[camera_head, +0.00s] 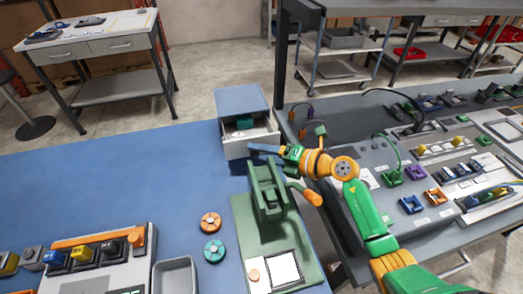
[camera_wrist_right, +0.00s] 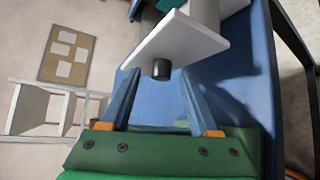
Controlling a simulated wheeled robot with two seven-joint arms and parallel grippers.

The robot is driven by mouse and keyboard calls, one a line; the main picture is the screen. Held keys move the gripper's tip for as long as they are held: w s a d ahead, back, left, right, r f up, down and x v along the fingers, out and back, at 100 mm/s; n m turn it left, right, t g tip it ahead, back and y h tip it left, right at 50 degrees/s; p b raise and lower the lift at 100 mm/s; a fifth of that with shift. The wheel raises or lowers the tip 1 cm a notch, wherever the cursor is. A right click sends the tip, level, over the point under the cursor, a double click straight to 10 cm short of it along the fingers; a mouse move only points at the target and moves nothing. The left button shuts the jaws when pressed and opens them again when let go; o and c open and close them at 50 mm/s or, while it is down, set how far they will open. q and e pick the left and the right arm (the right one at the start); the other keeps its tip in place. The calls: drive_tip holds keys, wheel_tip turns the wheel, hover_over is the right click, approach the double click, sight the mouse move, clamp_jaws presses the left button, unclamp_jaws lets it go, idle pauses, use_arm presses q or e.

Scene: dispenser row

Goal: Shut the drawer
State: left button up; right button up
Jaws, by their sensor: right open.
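The drawer (camera_head: 234,150) is pulled out of a small blue-grey cabinet (camera_head: 240,100) at the back edge of the blue table. A teal thing (camera_head: 244,122) lies inside it. In the right wrist view the white drawer front (camera_wrist_right: 185,42) has a dark round knob (camera_wrist_right: 162,70). My right gripper (camera_head: 254,148) is at the drawer front; its open blue fingers (camera_wrist_right: 158,84) stand on either side of the knob, with gaps visible. Whether the fingertips touch the front, I cannot tell. My left gripper is not in view.
A green dispenser stand (camera_head: 268,200) with an orange-handled lever is just in front of the drawer, below my right arm. Orange (camera_head: 210,222) and teal (camera_head: 214,250) discs lie left of it. A grey bench (camera_head: 430,170) with several parts is at right. The table's left middle is clear.

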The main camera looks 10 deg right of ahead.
drive_tip(key=shift+w+a+f, duration=0.2)
drive_tip(key=shift+w+f, duration=0.05)
drive_tip(key=shift+w, duration=0.25)
drive_tip(key=shift+s+d+r, duration=0.1)
drive_tip(key=shift+s, duration=0.2)
drive_tip(key=c, duration=0.8)
clamp_jaws()
drive_tip(key=shift+w, duration=0.1)
